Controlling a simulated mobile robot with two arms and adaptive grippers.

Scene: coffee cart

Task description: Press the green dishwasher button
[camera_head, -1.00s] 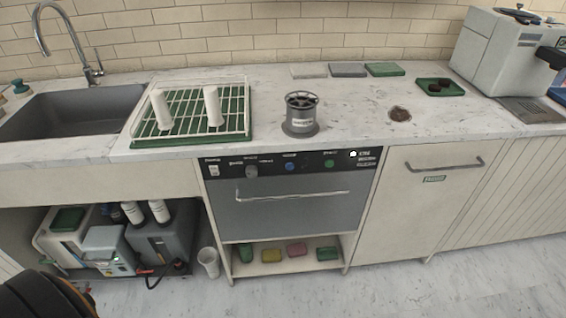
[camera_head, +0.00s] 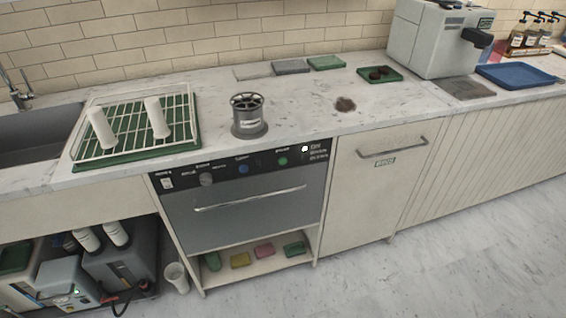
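The dishwasher (camera_head: 235,207) is built in under the counter, with a grey door and a long handle. Its dark control panel runs along the top. The round green button (camera_head: 283,161) sits on the right half of that panel, to the right of a blue button (camera_head: 243,169) and a grey knob (camera_head: 206,179). Nothing covers the green button. Neither of my grippers shows in the view.
On the counter (camera_head: 300,125) stand a drying rack (camera_head: 190,147) with two white cylinders, a grey canister (camera_head: 249,122) and a coffee machine (camera_head: 425,40). A white cup (camera_head: 176,279) stands on the floor at the lower left. The floor right of the dishwasher is clear.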

